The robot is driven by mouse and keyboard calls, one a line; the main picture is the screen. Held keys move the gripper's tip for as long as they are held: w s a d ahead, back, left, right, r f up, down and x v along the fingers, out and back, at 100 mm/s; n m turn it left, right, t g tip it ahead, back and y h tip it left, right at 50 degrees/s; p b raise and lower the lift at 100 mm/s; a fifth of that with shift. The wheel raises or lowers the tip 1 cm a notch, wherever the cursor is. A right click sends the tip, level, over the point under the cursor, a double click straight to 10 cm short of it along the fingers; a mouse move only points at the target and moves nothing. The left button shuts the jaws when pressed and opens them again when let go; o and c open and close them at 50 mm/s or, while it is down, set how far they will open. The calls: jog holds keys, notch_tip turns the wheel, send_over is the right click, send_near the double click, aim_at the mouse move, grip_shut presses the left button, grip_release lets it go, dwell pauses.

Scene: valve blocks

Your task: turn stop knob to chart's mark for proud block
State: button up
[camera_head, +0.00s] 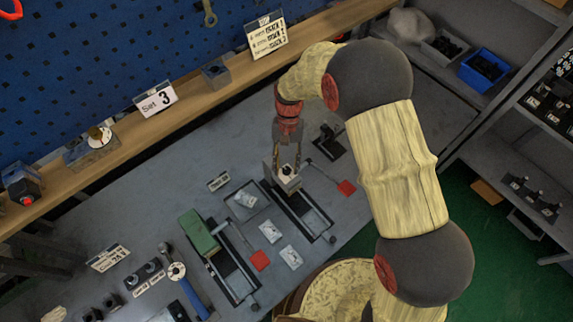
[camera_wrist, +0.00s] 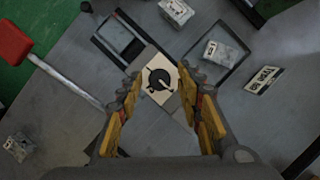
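My gripper (camera_head: 287,158) points down over the front bench, above a pale block (camera_head: 287,181) in a clamp fixture (camera_head: 312,216). In the wrist view the fingers (camera_wrist: 162,88) are open, one on each side of the block. A black round knob (camera_wrist: 161,78) with a light pointer sits on the block's cream top (camera_wrist: 148,96); the pointer leans to the lower right. I cannot tell whether the fingers touch anything. The chart (camera_head: 266,35), a card with several printed lines, stands on the wooden shelf; its small text is not readable. I cannot tell which block is proud.
A second fixture has a green block (camera_head: 199,236). A red-handled lever (camera_head: 347,188) sticks out right. A "Set 3" card (camera_head: 156,99) and a dial unit (camera_head: 99,138) stand on the shelf.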

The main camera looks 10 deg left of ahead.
jog(key=shift+o, duration=0.2)
jog(key=v, duration=1.2)
dwell(0.4)
